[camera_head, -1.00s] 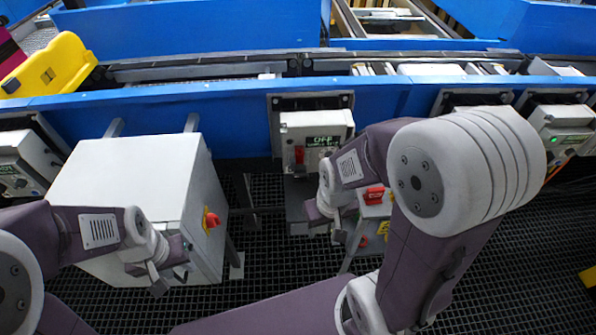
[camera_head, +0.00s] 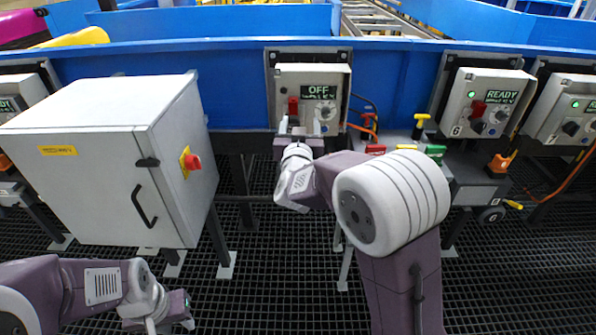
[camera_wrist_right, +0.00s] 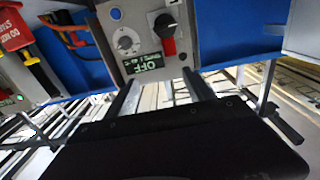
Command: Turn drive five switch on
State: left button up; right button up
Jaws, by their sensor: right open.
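The drive control box (camera_head: 340,80) in the middle of the blue conveyor side reads OFF on its display (camera_head: 318,91). It has a red-handled rotary switch (camera_head: 293,105) at the left and a smaller knob. My right gripper (camera_head: 300,127) is open just in front of and below this box. In the right wrist view the box appears upside down, with the switch (camera_wrist_right: 168,36) beyond the open, empty fingers (camera_wrist_right: 158,78); no touch shows. My left gripper (camera_head: 168,323) hangs at the bottom left, away from the box; its fingertips are unclear.
A large grey cabinet (camera_head: 90,180) with a red-and-yellow switch (camera_head: 191,161) stands at the left. Box 6 (camera_head: 488,100), reading READY, is at the right, beside another READY box (camera_head: 570,112). Red, yellow and green handles (camera_head: 405,150) sit right of my right gripper.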

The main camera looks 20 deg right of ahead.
jog(key=b, duration=0.2)
send_near(291, 121)
pick_arm(q)
jog(key=f, duration=0.4)
jog(key=shift+w+p, duration=0.35)
pick_arm(e)
jog(key=x, duration=0.8)
jog(key=shift+w+d+f+n+y, duration=0.15)
jog(key=shift+d+f+n+y, duration=0.15)
jog(key=shift+d+f, duration=0.15)
pick_arm(q)
jog(key=shift+f, duration=0.1)
pick_arm(e)
grip_shut()
